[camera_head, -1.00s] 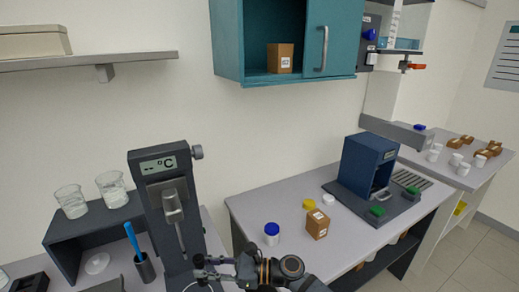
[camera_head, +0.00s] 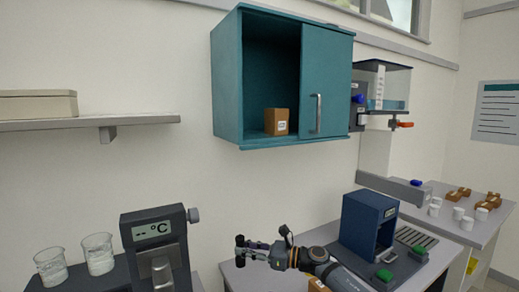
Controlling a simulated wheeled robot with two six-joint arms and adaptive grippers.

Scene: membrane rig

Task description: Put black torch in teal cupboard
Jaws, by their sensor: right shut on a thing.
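The teal cupboard (camera_head: 228,92) hangs on the wall at upper middle. Its left half is open, and a door with a grey handle covers the right half. My right gripper (camera_head: 252,250) is below the cupboard, in front of the left part of the bench, and points left. It is shut on a small dark thing at its tips, which looks like the black torch (camera_head: 240,251). The torch is small in view and partly covered by the fingers. My left gripper is not in view.
A brown box (camera_head: 276,122) with a white label stands on the cupboard floor. A blue device (camera_head: 366,222) stands on the bench to the right of my arm. A °C display device (camera_head: 153,229) and two beakers are at lower left. The wall space below the cupboard is clear.

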